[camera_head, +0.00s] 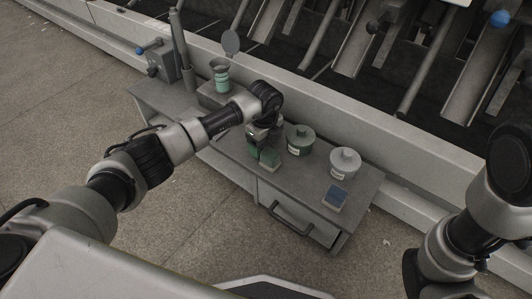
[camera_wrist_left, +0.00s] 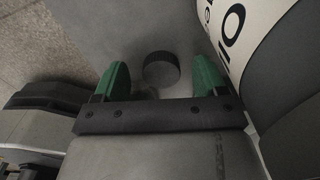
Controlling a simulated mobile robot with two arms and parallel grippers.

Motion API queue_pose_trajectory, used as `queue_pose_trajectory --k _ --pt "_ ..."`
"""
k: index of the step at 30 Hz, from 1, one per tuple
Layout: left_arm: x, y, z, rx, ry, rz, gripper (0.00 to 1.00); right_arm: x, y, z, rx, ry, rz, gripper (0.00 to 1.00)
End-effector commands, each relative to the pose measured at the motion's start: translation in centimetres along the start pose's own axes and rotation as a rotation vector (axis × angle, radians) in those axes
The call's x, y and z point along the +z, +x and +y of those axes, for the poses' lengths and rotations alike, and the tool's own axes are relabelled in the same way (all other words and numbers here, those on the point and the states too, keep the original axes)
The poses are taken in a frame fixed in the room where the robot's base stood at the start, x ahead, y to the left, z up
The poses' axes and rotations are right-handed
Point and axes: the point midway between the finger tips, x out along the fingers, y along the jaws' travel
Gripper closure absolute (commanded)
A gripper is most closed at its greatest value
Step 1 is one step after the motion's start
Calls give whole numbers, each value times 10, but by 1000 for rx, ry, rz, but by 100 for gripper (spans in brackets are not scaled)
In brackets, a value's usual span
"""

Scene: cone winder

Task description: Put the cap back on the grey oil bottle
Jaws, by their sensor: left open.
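The grey oil bottle (camera_head: 345,164) stands upright on the right part of the workbench. A dark grey round cap (camera_wrist_left: 161,69) lies on the bench top in the left wrist view. My left gripper (camera_head: 263,156) is open and low over the bench, left of the bottles. In the wrist view its green fingers (camera_wrist_left: 160,83) stand on either side of the cap, with gaps showing. The cap is hidden in the head view. A bottle with a white "OIL" label (camera_wrist_left: 232,35) is close at the right there; I cannot tell which bottle. My right gripper is out of view.
A green bottle (camera_head: 300,139) stands between my left gripper and the grey one. A small blue-faced box (camera_head: 335,198) lies near the bench's front edge (camera_head: 315,213). A green-bodied container (camera_head: 221,79) is at the back left. The machine's rail (camera_head: 330,112) runs behind.

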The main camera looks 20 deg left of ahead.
Motion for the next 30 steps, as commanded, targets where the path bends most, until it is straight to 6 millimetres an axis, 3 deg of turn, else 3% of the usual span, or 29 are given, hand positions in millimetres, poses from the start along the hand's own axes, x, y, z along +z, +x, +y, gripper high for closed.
queue_pose_trajectory --k 13,23,30 --pt "0 4 0 -1 1 0 29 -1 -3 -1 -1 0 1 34" --pt "0 4 0 -1 1 0 80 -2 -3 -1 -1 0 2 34" --pt "0 4 0 -1 1 0 81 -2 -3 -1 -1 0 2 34"
